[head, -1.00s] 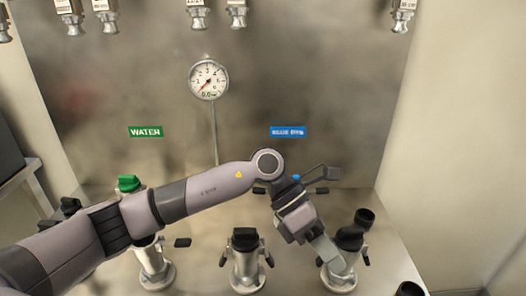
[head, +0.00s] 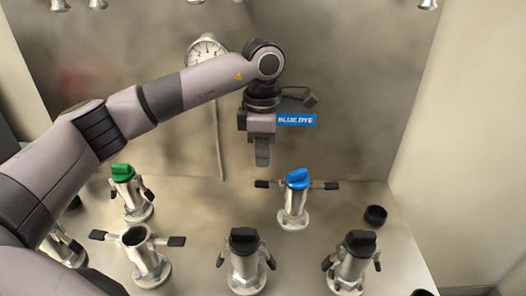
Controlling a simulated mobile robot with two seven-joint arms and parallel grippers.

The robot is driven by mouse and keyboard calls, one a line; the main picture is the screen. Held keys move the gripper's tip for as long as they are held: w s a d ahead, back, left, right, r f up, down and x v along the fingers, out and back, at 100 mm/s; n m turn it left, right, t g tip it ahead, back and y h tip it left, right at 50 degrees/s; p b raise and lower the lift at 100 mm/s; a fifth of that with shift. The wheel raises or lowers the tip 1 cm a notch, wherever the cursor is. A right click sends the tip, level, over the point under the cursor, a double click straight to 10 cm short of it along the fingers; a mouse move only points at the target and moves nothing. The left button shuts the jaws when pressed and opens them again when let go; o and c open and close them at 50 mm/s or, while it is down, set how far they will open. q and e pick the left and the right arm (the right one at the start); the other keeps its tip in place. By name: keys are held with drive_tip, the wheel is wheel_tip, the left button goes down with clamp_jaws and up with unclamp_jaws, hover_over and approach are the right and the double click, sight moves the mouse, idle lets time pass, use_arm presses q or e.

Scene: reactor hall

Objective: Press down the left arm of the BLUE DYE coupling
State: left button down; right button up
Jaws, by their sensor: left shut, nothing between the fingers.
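The BLUE DYE coupling (head: 294,207) is a metal fitting with a blue cap, standing upright on the deck below the blue BLUE DYE label (head: 296,120). Its left arm (head: 266,184) sticks out level to the left, with a black tip. Its right arm (head: 327,186) also sticks out level. My left gripper (head: 262,160) points down, shut and empty. In the picture it is just above the left arm's tip, with a small gap. My right gripper is not in view.
A green-capped coupling (head: 131,205) stands left. An uncapped coupling (head: 146,260) with spread arms is in front of it. Two black-capped couplings (head: 246,272) (head: 350,270) stand in front. A loose black cap (head: 376,214) lies right. A gauge (head: 203,50) is partly hidden by my arm.

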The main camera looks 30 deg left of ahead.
sight(263, 183)
use_arm(q)
drive_tip(key=shift+f+b, duration=1.3)
drive_tip(key=shift+f, duration=0.65)
drive_tip(key=shift+f+b, duration=0.4)
drive_tip(key=shift+f, duration=0.15)
drive_tip(key=shift+f+b, duration=1.2)
drive_tip(key=shift+f, duration=0.3)
drive_tip(key=shift+f+b, duration=0.35)
drive_tip(key=shift+f, duration=0.15)
drive_tip(key=shift+w+d+f+b, duration=0.1)
drive_tip(key=shift+d+f+b, duration=0.1)
drive_tip(key=shift+f, duration=0.25)
drive_tip(key=shift+d+f+b, duration=0.1)
drive_tip(key=shift+f+b, duration=0.1)
drive_tip(key=shift+f, duration=0.2)
use_arm(e)
wheel_tip(263, 183, down, 6)
drive_tip(key=a, duration=0.1)
use_arm(q)
drive_tip(key=shift+r, duration=0.2)
drive_tip(key=shift+s+a+r+p, duration=0.2)
drive_tip(key=shift+a+r+p, duration=0.3)
drive_tip(key=shift+a, duration=0.05)
wheel_tip(263, 183, up, 6)
drive_tip(key=p, duration=0.4)
use_arm(e)
drive_tip(key=r, duration=0.5)
drive_tip(key=shift+w+r, duration=0.35)
drive_tip(key=shift+r, duration=0.05)
